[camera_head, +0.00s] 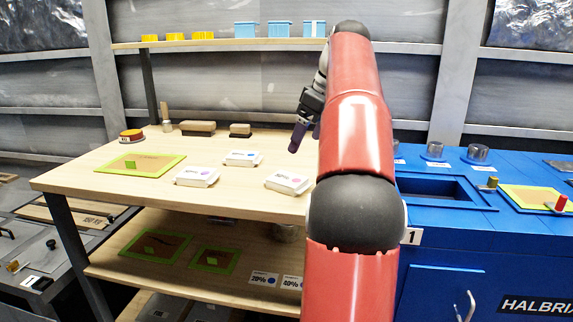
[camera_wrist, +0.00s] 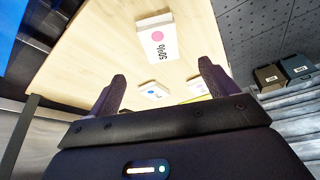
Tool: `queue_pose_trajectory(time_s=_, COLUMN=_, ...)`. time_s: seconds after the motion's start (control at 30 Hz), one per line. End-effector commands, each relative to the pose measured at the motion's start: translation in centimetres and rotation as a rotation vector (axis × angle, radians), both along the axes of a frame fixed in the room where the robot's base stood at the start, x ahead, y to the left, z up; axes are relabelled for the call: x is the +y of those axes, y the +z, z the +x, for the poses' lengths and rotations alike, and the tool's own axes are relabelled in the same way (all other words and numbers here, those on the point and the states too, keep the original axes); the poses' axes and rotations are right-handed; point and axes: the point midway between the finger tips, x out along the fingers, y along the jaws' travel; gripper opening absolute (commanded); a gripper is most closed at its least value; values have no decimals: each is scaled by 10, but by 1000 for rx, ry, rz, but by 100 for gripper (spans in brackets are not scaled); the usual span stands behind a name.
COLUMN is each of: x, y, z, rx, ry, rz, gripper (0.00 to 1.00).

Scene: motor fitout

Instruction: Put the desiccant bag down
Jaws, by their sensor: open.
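Three white packets with printed faces, which look like desiccant bags, lie flat on the wooden table (camera_head: 95,200): one at left (camera_head: 197,177), one behind it in the middle (camera_head: 242,158), and one at right (camera_head: 288,182). My gripper (camera_head: 302,135) is above the table's right side, apart from these packets. In the wrist view its two dark fingers are spread (camera_wrist: 162,75) with nothing held between them. That view shows a white packet with a pink dot and "50%" (camera_wrist: 157,40) beyond the fingertips. Another packet (camera_wrist: 154,89) shows between the fingers.
A green-edged mat (camera_head: 140,165) lies at the table's left. A red and yellow round item (camera_head: 131,135) and brown blocks (camera_head: 197,127) stand along the back. Blue bins (camera_head: 280,29) stand on the upper shelf. A blue bench (camera_head: 440,230) adjoins at right. The table's front left is clear.

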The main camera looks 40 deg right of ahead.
Motion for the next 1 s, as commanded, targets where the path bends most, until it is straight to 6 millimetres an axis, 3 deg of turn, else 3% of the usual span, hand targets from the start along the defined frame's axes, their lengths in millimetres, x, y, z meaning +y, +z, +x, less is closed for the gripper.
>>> queue_pose_trajectory(time_s=0.13, x=5, y=1, z=0, rx=1, ry=-3, rz=0, gripper=85)
queue_pose_trajectory(time_s=0.23, x=30, y=0, z=5, rx=7, ry=-22, rz=0, gripper=85)
queue_pose_trajectory(time_s=0.37, x=91, y=-12, z=5, rx=20, ry=-83, rz=-5, gripper=85)
queue_pose_trajectory(time_s=0.47, x=146, y=-30, z=-7, rx=21, ry=-142, rz=-13, gripper=85)
queue_pose_trajectory(time_s=0.6, x=211, y=-70, z=-38, rx=5, ry=-212, rz=-22, gripper=85)
queue_pose_trajectory(time_s=0.7, x=249, y=-107, z=-69, rx=-15, ry=-249, rz=-25, gripper=85)
queue_pose_trajectory(time_s=0.83, x=284, y=-158, z=-110, rx=-51, ry=-283, rz=-15, gripper=85)
queue_pose_trajectory(time_s=1.0, x=305, y=-210, z=-148, rx=-88, ry=-303, rz=6, gripper=85)
